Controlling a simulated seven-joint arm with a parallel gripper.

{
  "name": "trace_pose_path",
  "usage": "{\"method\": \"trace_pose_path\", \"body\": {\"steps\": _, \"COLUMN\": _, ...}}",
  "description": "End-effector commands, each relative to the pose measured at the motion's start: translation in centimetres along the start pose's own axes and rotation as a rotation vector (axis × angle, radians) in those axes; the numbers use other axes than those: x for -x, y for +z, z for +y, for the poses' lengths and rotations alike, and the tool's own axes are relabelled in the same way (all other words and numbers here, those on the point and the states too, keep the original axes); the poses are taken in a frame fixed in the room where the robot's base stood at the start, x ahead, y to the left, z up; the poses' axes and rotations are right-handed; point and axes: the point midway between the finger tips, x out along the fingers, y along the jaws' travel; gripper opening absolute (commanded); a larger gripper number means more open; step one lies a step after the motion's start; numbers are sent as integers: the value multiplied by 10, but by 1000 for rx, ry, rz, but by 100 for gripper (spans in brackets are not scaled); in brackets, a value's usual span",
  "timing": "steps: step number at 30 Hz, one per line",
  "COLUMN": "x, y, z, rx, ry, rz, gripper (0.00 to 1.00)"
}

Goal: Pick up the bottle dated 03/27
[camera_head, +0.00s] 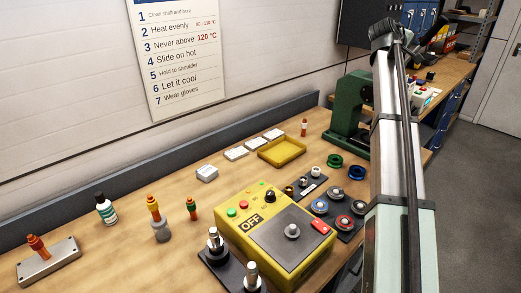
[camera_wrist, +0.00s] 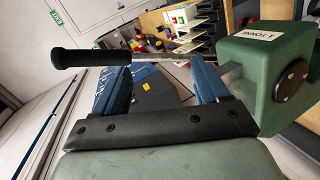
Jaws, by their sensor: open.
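A small bottle (camera_head: 106,210) with a black cap and a white and green label stands upright on the bench at the left. Its date is too small to read. My gripper (camera_wrist: 158,70) shows in the wrist view with its two blue fingers apart and nothing between them. It is far from the bottle, up by the green press (camera_wrist: 262,80) at the bench's right end. The bottle is not in the wrist view.
A yellow control box (camera_head: 275,240), metal posts (camera_head: 214,243) and orange-topped pieces (camera_head: 192,208) stand on the bench (camera_head: 130,250). A yellow tray (camera_head: 282,150) lies farther back. The press handle (camera_wrist: 90,57) crosses near my fingers.

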Motion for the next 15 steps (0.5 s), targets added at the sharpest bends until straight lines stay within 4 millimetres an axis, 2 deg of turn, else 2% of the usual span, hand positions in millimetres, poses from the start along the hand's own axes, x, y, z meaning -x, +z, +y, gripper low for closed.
{"method": "trace_pose_path", "body": {"steps": 1, "x": 14, "y": -23, "z": -21, "rx": 5, "ry": -38, "rz": 33, "gripper": 74}}
{"method": "trace_pose_path", "body": {"steps": 6, "x": 63, "y": -88, "z": -86, "rx": 23, "ry": -172, "rz": 134, "gripper": 74}}
{"method": "trace_pose_path", "body": {"steps": 11, "x": 118, "y": -143, "z": -148, "rx": 52, "ry": -303, "rz": 225, "gripper": 74}}
{"method": "trace_pose_path", "body": {"steps": 15, "x": 173, "y": -183, "z": -203, "rx": 89, "ry": -419, "rz": 302, "gripper": 74}}
